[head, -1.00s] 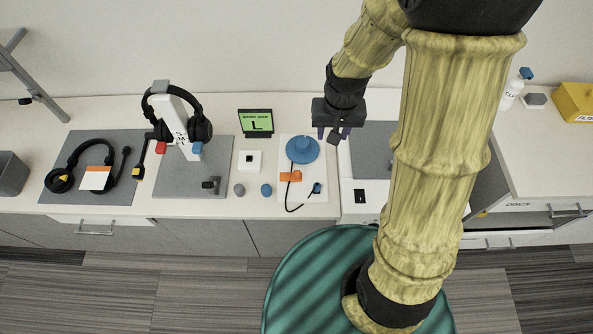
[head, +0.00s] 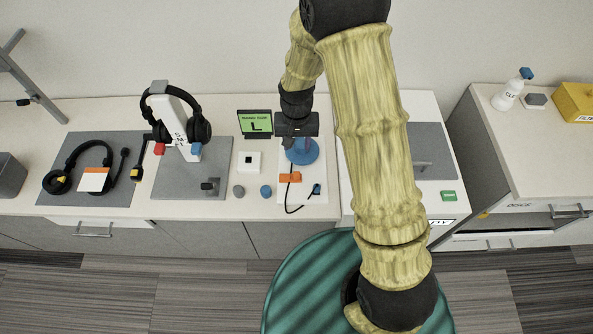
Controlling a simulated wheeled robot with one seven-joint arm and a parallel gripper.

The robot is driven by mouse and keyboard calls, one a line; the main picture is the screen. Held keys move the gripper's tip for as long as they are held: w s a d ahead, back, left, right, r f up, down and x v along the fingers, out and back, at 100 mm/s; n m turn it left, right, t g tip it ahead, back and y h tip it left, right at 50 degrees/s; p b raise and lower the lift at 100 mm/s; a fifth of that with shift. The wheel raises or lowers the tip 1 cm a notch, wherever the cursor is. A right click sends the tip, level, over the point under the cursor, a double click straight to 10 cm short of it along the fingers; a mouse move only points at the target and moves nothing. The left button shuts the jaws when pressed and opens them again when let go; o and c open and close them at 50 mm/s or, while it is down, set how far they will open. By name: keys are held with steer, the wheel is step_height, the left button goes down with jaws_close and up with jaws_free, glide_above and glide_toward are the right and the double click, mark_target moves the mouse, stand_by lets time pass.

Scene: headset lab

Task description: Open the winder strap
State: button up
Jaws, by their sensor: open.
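The winder, a blue round piece (head: 303,157), sits on a white board (head: 310,208) on the counter. An orange strap (head: 290,177) lies just in front of it, across a black cable (head: 288,200) that curves down to a blue-tipped plug (head: 316,189). My gripper (head: 296,142) is open over the back part of the blue winder piece and hides some of it. The gripper is behind the strap in the picture and apart from it. I cannot tell its height above the winder.
A green sign marked L (head: 256,122) stands at the back. A white box (head: 249,161), a grey knob (head: 239,191) and a blue knob (head: 266,191) lie to the left. A headphone stand (head: 176,128) and another headset (head: 92,160) are farther left.

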mark_target(297, 173)
step_height(297, 173, down, 16)
steer(key=p, duration=0.4)
steer(key=shift+f, duration=0.15)
steer(key=shift+c, duration=0.2)
jaws_close()
